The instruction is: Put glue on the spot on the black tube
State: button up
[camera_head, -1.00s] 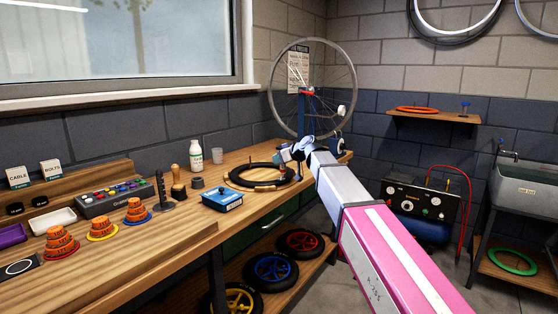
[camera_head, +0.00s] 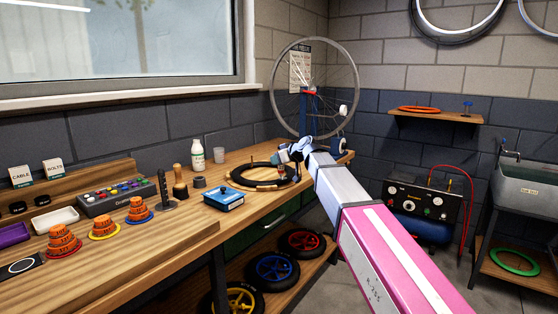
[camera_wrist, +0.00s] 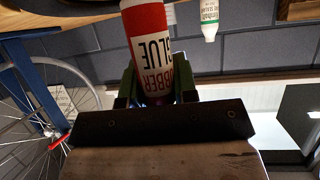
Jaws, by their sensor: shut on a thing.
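The black tube (camera_head: 233,173) lies as a ring on the wooden bench, left of my gripper in the head view. The spot on it is too small to make out. My gripper (camera_head: 288,153) is beside the ring's right side, above the bench. In the wrist view my gripper (camera_wrist: 157,88) is shut on a red and white glue bottle (camera_wrist: 150,40) lettered "RUBBER GLUE". The far end of the bottle runs out of the wrist picture, and its tip is hidden.
A blue box (camera_head: 223,199) stands in front of the tube. A white bottle (camera_head: 198,156) and a clear cup (camera_head: 219,155) stand behind it. A wheel (camera_head: 330,85) in a blue stand rises at the bench's far end.

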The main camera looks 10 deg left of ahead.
jog(key=shift+w+d, duration=0.1)
jog(key=shift+w, duration=0.1)
jog(key=shift+w+d, duration=0.45)
jog(key=shift+w, duration=0.2)
jog(key=shift+s, duration=0.1)
dwell(0.4)
jog(key=shift+s+a, duration=0.5)
jog(key=shift+s, duration=0.25)
jog(key=shift+w, duration=0.2)
jog(key=shift+w+d, duration=0.5)
jog(key=shift+w, duration=0.15)
jog(key=shift+s, duration=0.1)
jog(key=shift+s+a, duration=0.5)
jog(key=shift+s, duration=0.25)
